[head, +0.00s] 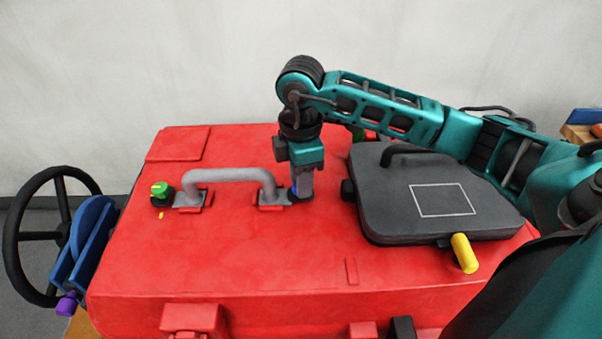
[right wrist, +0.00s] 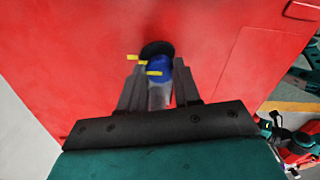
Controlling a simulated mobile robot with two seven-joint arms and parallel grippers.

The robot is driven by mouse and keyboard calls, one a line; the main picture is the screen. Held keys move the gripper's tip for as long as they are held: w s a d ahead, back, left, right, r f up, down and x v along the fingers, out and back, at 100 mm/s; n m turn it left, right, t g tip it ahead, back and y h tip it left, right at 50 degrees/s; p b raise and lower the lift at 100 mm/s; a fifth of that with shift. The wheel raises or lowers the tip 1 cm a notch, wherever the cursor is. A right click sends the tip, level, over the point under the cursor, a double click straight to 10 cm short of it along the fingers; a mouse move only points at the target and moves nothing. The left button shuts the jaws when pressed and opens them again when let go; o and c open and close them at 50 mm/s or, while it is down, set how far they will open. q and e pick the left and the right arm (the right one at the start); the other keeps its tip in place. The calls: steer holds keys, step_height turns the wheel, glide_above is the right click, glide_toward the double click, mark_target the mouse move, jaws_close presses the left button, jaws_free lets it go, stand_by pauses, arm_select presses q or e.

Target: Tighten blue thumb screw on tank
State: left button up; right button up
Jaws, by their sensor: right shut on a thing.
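The tank (head: 250,250) is red, with a grey bar handle (head: 228,175) on its top. The blue thumb screw (head: 294,192) sits at the handle's right end, mostly hidden behind my right gripper (head: 301,192) in the head view. In the right wrist view the blue thumb screw (right wrist: 158,68) has a yellow mark and a black base, and lies between the fingers of my right gripper (right wrist: 158,80). My right gripper points down and is shut on the screw. A green knob (head: 161,190) stands at the handle's left end. My left gripper is not in view.
A dark grey hatch lid (head: 440,195) with a yellow knob (head: 464,253) lies right of the screw, close to my right gripper. A black handwheel (head: 50,235) and a blue part (head: 88,240) stand left of the tank. The tank top's front left is clear.

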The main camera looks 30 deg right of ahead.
steer(key=shift+w+r, duration=0.2)
steer(key=shift+r, duration=0.05)
steer(key=o, duration=0.7)
steer(key=shift+c, duration=0.2)
steer(key=o, duration=0.4)
steer(key=shift+s+f, duration=0.15)
step_height(320, 180, up, 13)
steer(key=p, duration=0.1)
steer(key=shift+p, duration=0.35)
steer(key=shift+s+a, duration=0.1)
